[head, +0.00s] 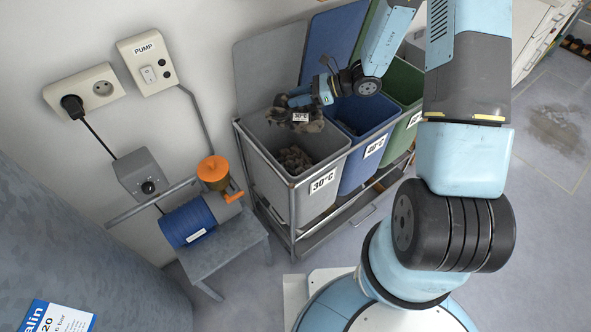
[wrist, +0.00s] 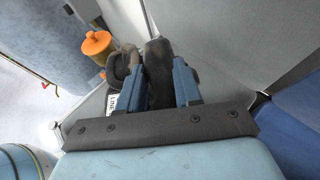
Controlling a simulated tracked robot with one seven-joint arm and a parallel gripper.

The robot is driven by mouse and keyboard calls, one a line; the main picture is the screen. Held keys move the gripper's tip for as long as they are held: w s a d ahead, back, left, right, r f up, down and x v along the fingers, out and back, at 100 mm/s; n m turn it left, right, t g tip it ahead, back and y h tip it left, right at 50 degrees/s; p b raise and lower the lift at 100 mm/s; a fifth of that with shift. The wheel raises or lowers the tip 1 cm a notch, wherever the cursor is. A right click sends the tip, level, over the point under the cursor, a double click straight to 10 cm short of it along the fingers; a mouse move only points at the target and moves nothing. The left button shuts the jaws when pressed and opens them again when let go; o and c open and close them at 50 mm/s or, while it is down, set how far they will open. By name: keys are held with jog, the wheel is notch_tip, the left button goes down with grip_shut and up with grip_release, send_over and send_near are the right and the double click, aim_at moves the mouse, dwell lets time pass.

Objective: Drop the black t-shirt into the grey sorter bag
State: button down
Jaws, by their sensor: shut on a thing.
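The grey sorter bag (head: 265,150) is the left one of the bin row, open at the top, with a 30 °C label on its front. My gripper (head: 300,100) is over its back part, near the back rim. It is shut on a dark, bunched cloth that I take for the black t-shirt (head: 284,117), which hangs over the bag opening. A small white tag shows by the cloth. In the wrist view my gripper (wrist: 158,76) has the dark cloth (wrist: 157,58) between its blue fingers. Whether the cloth touches the bag is unclear.
Brownish-grey laundry (head: 295,159) lies in the grey bag. A blue bag (head: 362,146) and a green bag (head: 404,88) stand to its right, lids raised behind. A blue pump (head: 200,220) with an orange cap sits on a small stand at left. Wall sockets are above it.

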jog(key=shift+f, duration=0.15)
jog(key=c, duration=0.7)
grip_release()
jog(key=v, duration=1.3)
jog(key=shift+d, duration=0.4)
jog(key=s+d+r+n+t+h, duration=0.2)
jog(key=s+r+n+h, duration=0.4)
jog(key=s+r+n, duration=0.3)
jog(key=s+d+r+n+t+h, duration=0.2)
jog(key=s+r+n+h, duration=0.5)
jog(key=s+r, duration=1)
notch_tip(320, 180, up, 4)
jog(key=d+n, duration=0.1)
jog(key=n, duration=0.2)
jog(key=shift+d+f, duration=0.2)
jog(key=shift+d, duration=0.2)
jog(key=shift+s+d+r, duration=0.2)
jog(key=shift+s, duration=0.05)
jog(key=shift+c, duration=0.3)
